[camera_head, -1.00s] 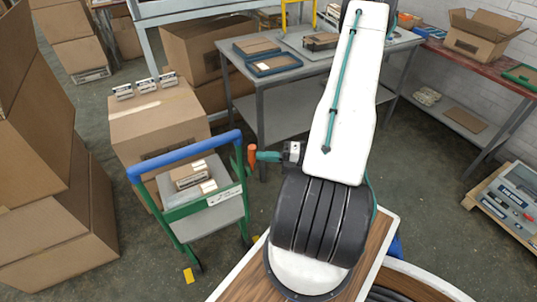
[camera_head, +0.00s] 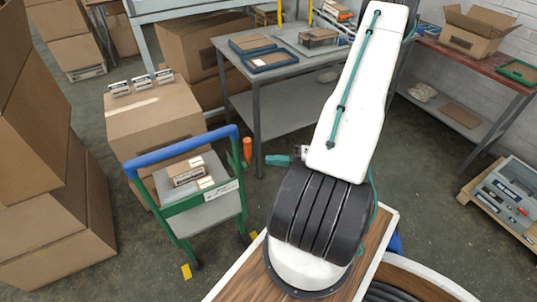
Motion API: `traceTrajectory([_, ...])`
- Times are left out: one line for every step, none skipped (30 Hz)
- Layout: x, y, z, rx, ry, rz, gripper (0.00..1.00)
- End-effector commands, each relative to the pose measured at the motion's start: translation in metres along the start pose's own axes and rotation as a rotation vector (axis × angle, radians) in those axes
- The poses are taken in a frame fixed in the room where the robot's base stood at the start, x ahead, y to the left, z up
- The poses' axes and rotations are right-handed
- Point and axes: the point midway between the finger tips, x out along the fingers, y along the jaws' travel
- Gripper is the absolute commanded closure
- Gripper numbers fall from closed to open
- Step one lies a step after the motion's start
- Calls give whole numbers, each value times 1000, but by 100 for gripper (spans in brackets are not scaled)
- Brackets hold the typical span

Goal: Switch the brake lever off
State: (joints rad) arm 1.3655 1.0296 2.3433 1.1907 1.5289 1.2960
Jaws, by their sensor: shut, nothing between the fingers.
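The brake lever (camera_head: 247,150) has an orange grip and stands roughly upright at the right side of a green cart (camera_head: 202,204) with a blue handle. My gripper (camera_head: 269,160) has teal fingers and is shut and empty. It points left at the lever from the right, near the height of the grip's lower end, with a small gap showing between them. My white and black arm hides what lies behind it. The lever's pivot is too small to make out clearly.
The cart carries a small stack of boxes (camera_head: 187,172). A large carton (camera_head: 155,115) stands behind it, and stacked cartons (camera_head: 60,235) stand at the left. A grey metal table (camera_head: 285,108) is behind my gripper. Open floor lies in front of the cart.

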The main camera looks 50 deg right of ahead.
Motion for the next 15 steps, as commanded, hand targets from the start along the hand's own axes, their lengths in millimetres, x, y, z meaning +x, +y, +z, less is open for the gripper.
traceTrajectory([-14,0,2,-3,-8,-1,100])
traceTrajectory([-22,0,2,-4,-10,-1,100])
traceTrajectory([-32,0,2,-3,-12,-2,100])
traceTrajectory([-39,0,2,-3,-14,-2,100])
traceTrajectory([-46,0,3,-4,-15,-2,100])
traceTrajectory([-54,0,3,-4,-15,-2,100])
traceTrajectory([-60,0,3,-3,-16,-2,100])
traceTrajectory([-64,0,3,-3,-15,-3,100])
traceTrajectory([-70,0,3,-3,-14,-2,100])
traceTrajectory([-73,0,3,-3,-14,-2,100])
traceTrajectory([-76,0,3,-3,-13,-2,100])
traceTrajectory([-79,1,2,-2,-11,-2,100])
traceTrajectory([-81,1,2,-1,-11,-2,100])
traceTrajectory([-82,1,2,-1,-11,-2,100])
traceTrajectory([-84,1,2,-1,-10,-1,100])
